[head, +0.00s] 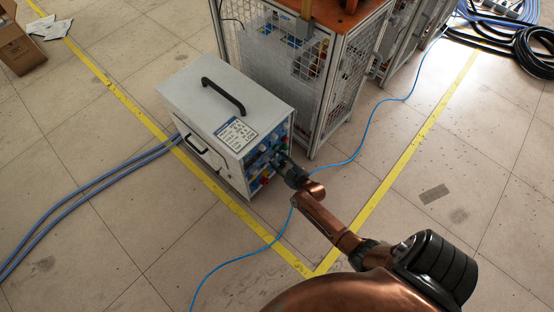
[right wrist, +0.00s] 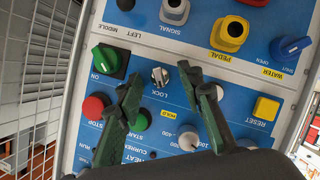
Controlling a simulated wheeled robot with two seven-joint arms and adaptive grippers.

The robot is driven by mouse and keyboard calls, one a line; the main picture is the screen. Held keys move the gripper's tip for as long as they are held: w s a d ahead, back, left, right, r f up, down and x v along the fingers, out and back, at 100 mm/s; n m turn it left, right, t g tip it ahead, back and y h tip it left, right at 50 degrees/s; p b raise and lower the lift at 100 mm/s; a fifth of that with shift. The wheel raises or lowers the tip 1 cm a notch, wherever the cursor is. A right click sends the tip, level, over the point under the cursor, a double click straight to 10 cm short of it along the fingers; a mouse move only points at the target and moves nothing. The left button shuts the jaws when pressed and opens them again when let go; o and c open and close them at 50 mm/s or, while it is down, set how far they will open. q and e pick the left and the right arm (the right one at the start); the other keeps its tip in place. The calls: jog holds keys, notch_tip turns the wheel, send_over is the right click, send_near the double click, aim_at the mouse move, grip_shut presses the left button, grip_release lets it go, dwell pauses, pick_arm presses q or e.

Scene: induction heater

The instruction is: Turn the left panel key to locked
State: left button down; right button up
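The key switch (right wrist: 160,76) is a small silver key on the blue panel in the right wrist view, with the word LOCK beside it. My right gripper (right wrist: 159,82) is open, with its two dark green fingers on either side of the key and a gap to each. Whether the fingertips are level with the key or short of it, I cannot tell. In the head view my right gripper (head: 281,162) is at the front panel of the grey heater box (head: 215,98); it hides part of the panel, and the key cannot be made out. My left gripper is not in view.
Around the key are a green ON knob (right wrist: 106,59), a red button (right wrist: 94,107), a green button (right wrist: 141,120), a white dial (right wrist: 189,139) and a yellow RESET button (right wrist: 266,107). A mesh cage (head: 338,92) stands beside the box. A thin blue cable (head: 235,262) crosses the floor.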

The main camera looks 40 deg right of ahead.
grip_shut()
dwell(0.4)
